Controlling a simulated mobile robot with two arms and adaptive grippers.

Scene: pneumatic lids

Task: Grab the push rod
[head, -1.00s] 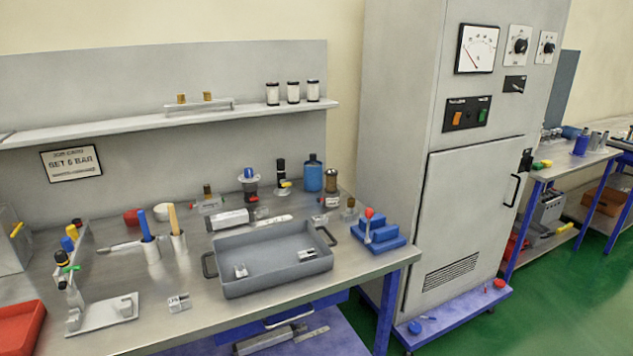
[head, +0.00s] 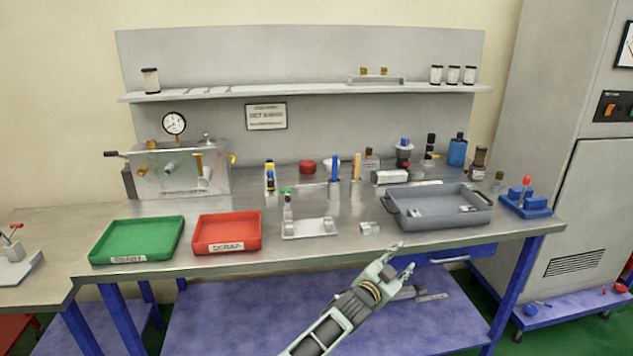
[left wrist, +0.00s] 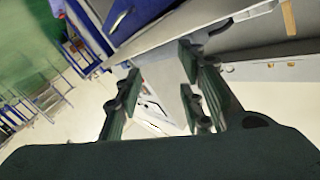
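My left gripper (head: 396,262) is in front of the bench's front edge, below the grey tray, with its fingers apart and nothing between them. Its spread fingers also show in the left wrist view (left wrist: 157,88). I cannot clearly tell which thing is the push rod. A thin metal rod (head: 314,187) lies on the bench left of two upright holders with a blue handle (head: 335,168) and an orange handle (head: 357,166). A silver block with a flat strip (head: 392,177) lies behind the grey tray. My right gripper is in no view.
A green tray (head: 176,232) and a red tray (head: 198,237) sit front left on the bench. A metal fixture (head: 310,235), a small block (head: 369,229) and the grey tray (head: 440,222) stand to their right. A gauge box (head: 180,182) is at the back left.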

